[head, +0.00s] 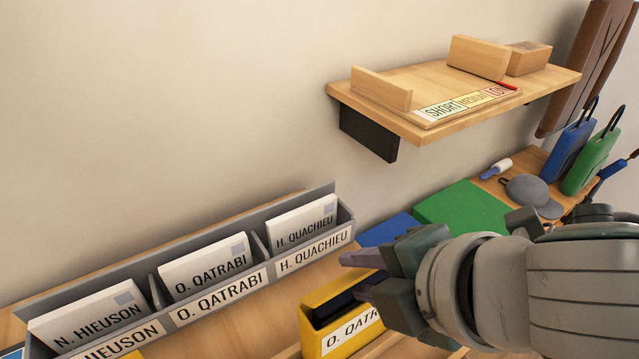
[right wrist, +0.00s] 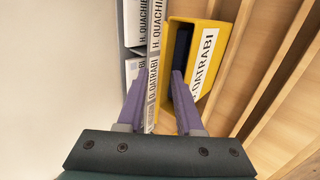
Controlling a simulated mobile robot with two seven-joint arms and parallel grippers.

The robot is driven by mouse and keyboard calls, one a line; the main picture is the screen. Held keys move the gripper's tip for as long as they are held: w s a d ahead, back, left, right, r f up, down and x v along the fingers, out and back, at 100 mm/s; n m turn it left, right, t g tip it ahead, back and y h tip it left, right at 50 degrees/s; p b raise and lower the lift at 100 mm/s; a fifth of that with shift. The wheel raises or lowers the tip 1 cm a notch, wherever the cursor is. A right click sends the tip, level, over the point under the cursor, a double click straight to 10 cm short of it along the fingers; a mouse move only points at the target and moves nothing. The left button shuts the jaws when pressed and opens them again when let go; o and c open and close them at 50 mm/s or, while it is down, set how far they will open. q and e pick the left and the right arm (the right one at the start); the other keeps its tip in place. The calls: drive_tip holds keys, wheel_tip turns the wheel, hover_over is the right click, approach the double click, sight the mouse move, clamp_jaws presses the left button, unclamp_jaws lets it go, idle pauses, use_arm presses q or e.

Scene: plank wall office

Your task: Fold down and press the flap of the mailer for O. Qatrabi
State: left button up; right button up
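The yellow mailer (head: 312,338) stands in front of the grey letter sorter, its white label reading "O. QATR…" and partly hidden by my right gripper. Its top shows a dark opening with a yellow edge behind it; I cannot clearly make out the flap. In the right wrist view the mailer (right wrist: 225,32) has the full label "O. QATRABI". My right gripper (head: 350,275) is over the mailer's right part. In the wrist view its two purple fingers (right wrist: 158,100) are apart, with the right finger overlapping the dark opening. My left gripper is not in view.
The grey sorter (head: 258,254) holds white envelopes for N. Hieuson, O. Qatrabi (head: 203,268) and H. Quachieu (head: 301,222). A wooden wall shelf (head: 430,78) hangs above. A green block (head: 462,206) and blue item (head: 388,229) lie behind my right arm. Wooden slats (right wrist: 275,75) run beside the mailer.

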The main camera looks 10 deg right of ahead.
drive_tip(key=shift+c, duration=0.2)
clamp_jaws()
idle(1.3)
